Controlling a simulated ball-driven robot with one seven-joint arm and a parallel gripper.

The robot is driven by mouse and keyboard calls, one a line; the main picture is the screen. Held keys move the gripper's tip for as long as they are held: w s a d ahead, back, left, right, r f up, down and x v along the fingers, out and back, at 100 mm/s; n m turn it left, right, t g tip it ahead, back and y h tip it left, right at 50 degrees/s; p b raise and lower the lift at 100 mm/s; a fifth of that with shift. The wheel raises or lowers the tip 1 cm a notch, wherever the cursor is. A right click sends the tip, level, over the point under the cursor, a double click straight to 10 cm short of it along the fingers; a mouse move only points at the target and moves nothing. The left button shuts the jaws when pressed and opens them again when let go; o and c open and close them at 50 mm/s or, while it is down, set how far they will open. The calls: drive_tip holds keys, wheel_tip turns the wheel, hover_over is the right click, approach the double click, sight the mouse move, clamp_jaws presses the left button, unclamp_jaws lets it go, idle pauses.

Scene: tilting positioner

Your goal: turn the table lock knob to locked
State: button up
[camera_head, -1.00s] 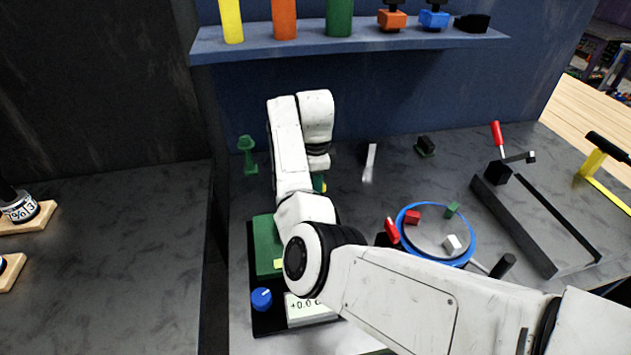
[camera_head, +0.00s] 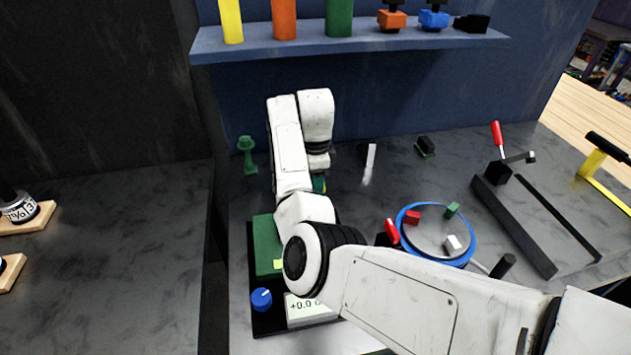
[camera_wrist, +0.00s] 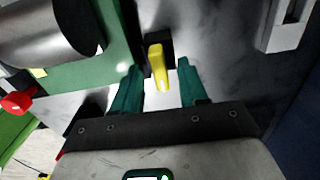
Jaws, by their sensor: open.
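A yellow lever-shaped knob (camera_wrist: 157,68) on a dark base sits beside a green housing (camera_wrist: 105,70) in the wrist view; I take it for the table lock knob. My gripper (camera_wrist: 160,68) is open, with a green finger on each side of the knob and a visible gap on both sides. No finger clearly touches it. In the head view the green housing (camera_head: 265,240) stands on a black base, and my arm hides the gripper and most of the knob. No lock marking is readable.
A blue knob (camera_head: 261,299) and a display panel (camera_head: 305,308) sit at the front of the base. A blue-rimmed round plate (camera_head: 472,240) holding small blocks stands to the right. A red knob (camera_wrist: 18,103) shows at left in the wrist view. A shelf (camera_head: 350,43) runs behind.

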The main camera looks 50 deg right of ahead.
wheel_tip(320, 180, up, 11)
drive_tip(key=b, duration=0.1)
drive_tip(key=shift+f, duration=0.2)
idle(0.6)
